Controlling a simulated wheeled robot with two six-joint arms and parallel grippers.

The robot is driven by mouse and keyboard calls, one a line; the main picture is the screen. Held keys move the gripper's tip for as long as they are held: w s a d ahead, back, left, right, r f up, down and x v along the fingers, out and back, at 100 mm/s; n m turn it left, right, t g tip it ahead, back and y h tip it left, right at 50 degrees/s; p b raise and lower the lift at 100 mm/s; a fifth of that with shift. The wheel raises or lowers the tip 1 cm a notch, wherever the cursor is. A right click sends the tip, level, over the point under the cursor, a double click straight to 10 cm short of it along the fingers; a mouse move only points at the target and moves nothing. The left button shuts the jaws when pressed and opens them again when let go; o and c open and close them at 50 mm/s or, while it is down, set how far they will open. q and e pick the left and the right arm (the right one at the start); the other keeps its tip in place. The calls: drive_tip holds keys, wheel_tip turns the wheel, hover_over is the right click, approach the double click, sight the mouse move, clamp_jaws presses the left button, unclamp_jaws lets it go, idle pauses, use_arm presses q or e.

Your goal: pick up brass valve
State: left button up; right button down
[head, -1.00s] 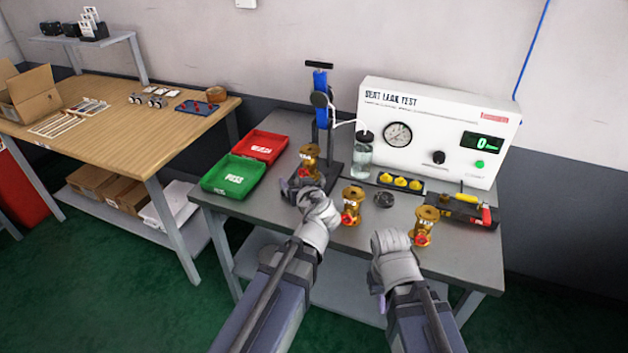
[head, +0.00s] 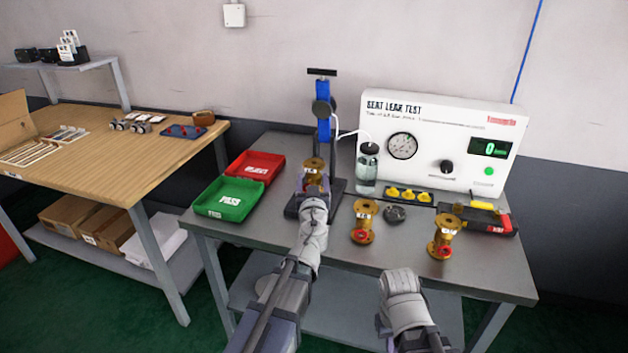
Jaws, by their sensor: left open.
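Three brass valves are on the grey table. One brass valve (head: 314,170) stands in the blue clamp stand (head: 322,112). A second brass valve (head: 363,221) stands at the middle of the table, and a third (head: 444,237) stands to its right; both show red at the front. My left gripper (head: 312,185) is open at the valve in the stand, with its jaws low in front of it. The wrist hides part of the jaws, and I cannot tell whether they touch the valve. My right arm is low at the front edge; its fingertips are hidden.
A green tray (head: 231,199) and a red tray (head: 256,167) lie at the left. The white seat leak test box (head: 440,140) stands behind, with a bottle (head: 367,169), yellow caps (head: 409,194) and a dark round part (head: 395,215) before it. The table's front middle is clear.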

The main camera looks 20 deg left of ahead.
use_arm(q)
drive_tip(key=shift+d+x, duration=0.15)
drive_tip(key=shift+x, duration=1.25)
drive_tip(key=shift+d+x, duration=0.1)
drive_tip(key=shift+x, duration=1.3)
drive_tip(key=shift+r, duration=0.1)
clamp_jaws()
